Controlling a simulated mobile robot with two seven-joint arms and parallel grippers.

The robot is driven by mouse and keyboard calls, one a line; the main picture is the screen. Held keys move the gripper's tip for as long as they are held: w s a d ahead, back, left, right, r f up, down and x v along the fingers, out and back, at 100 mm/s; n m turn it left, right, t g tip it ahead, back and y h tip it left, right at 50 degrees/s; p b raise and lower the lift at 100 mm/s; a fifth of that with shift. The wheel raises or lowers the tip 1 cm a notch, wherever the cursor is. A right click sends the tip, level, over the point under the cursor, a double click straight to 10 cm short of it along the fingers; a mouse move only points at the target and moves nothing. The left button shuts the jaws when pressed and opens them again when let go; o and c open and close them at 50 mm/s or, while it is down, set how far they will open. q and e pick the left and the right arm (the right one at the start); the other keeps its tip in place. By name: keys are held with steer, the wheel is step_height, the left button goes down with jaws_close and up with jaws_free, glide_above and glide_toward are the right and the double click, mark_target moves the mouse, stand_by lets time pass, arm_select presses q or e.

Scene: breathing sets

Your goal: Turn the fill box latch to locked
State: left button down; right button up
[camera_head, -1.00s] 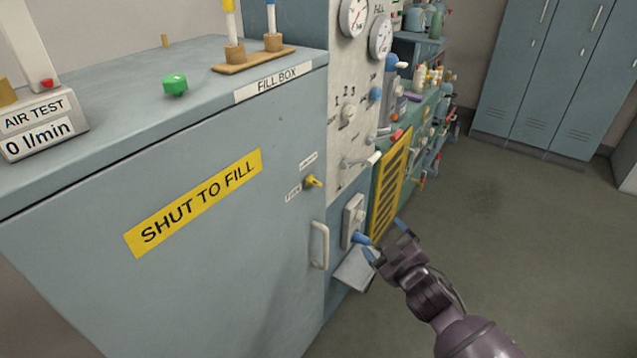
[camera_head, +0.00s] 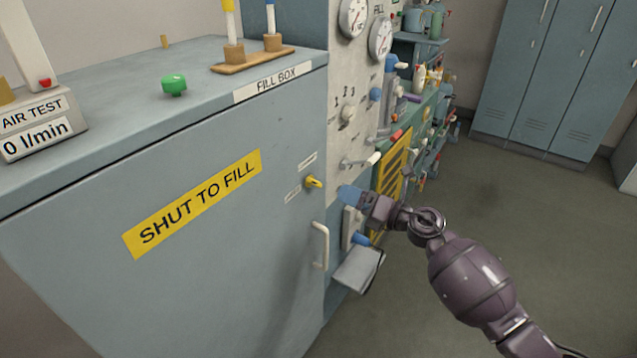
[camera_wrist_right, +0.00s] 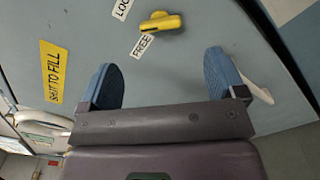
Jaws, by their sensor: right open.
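The fill box (camera_head: 95,215) is a large grey-blue cabinet at left, its front door closed flat. Its yellow latch (camera_head: 313,182) is a small knob on the door near the right edge, between two small labels. In the right wrist view the latch (camera_wrist_right: 160,23) lies ahead of the fingers, close to the "FREE" label (camera_wrist_right: 143,45); the "LOCKED" label (camera_wrist_right: 122,8) is partly cut off. My right gripper (camera_head: 347,193) is open, just right of the latch and apart from it. In the wrist view its blue fingers (camera_wrist_right: 165,80) are spread with nothing between them. My left gripper is not in view.
A pale door handle (camera_head: 320,245) sits below the latch. A gauge panel (camera_head: 355,120) with knobs and a lever stands just right of the door. Floor at right is clear.

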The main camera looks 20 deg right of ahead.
mark_target(318, 183)
steer(key=x, duration=1)
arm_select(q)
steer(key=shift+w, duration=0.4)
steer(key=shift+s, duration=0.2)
arm_select(e)
steer(key=shift+c, duration=0.4)
